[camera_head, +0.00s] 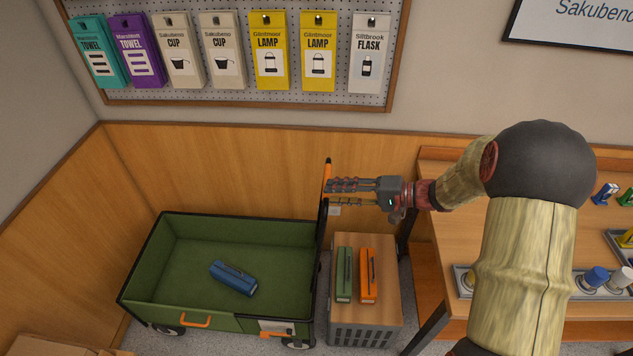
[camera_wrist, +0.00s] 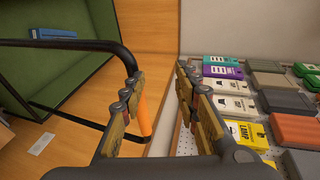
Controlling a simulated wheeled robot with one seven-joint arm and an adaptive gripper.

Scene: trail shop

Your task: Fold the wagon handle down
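The green wagon (camera_head: 165,290) stands at the left in the head view. Its black handle (camera_head: 322,235) rises upright at the wagon's right end and has an orange grip (camera_head: 327,172) near the top. My gripper (camera_head: 331,192) is open at the height of the grip, with its fingers pointing left at the handle. In the wrist view the fingers (camera_wrist: 155,88) stand apart, and the orange grip (camera_wrist: 145,116) shows between them, close to the left finger. I cannot tell whether it touches. Part of the grip is hidden by the left finger.
A blue case (camera_head: 233,278) lies in the wagon. A crate (camera_head: 361,328) with a green case (camera_head: 344,275) and an orange case (camera_head: 368,275) stands just right of the handle. A wooden bench (camera_head: 455,232) is farther right. A wood-panelled wall is close behind.

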